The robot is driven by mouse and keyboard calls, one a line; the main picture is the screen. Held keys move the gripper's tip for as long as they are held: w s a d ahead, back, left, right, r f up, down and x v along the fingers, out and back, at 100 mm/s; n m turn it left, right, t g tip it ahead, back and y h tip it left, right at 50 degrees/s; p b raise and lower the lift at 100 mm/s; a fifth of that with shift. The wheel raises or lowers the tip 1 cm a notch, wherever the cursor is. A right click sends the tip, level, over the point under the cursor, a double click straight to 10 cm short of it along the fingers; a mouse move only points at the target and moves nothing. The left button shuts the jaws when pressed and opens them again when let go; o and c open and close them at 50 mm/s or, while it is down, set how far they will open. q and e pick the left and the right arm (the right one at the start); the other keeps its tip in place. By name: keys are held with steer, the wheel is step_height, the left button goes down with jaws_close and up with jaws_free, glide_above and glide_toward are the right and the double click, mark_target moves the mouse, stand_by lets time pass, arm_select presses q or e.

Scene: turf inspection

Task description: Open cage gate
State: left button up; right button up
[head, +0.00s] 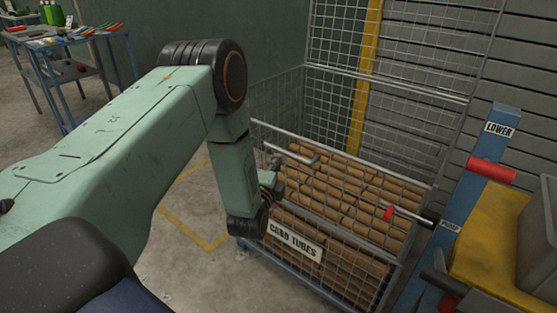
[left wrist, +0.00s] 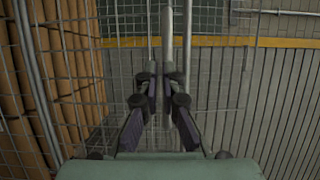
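The cage gate (head: 345,235) is the wire mesh front of a cage full of brown card tubes (head: 318,188), with a "CARD TUBES" label (head: 294,241) low on it. It looks closed. A grey bar handle (head: 303,160) juts out at the gate's top edge. My left gripper (head: 272,170) is beside this handle, partly hidden by its own wrist. In the left wrist view, the left gripper's fingertips (left wrist: 163,82) are close together around a pale bar (left wrist: 167,30), apparently the handle. My right gripper is out of view.
A red-marked lever (head: 390,213) crosses the gate's right side. A blue post (head: 490,150) marked "LOWER" and "PUMP" and a yellow machine (head: 495,245) stand at right. A blue bench (head: 65,45) is far left. Floor left of the cage is clear.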

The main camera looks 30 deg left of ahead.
arm_select(q)
steer(key=shift+o, duration=1.4)
steer(key=shift+w+f, duration=0.25)
steer(key=shift+w, duration=0.35)
steer(key=shift+o, duration=1.3)
steer(key=shift+r, duration=0.3)
steer(key=shift+f, duration=0.1)
steer(key=shift+w, duration=0.1)
steer(key=v, duration=1.2)
steer(key=shift+f, duration=0.1)
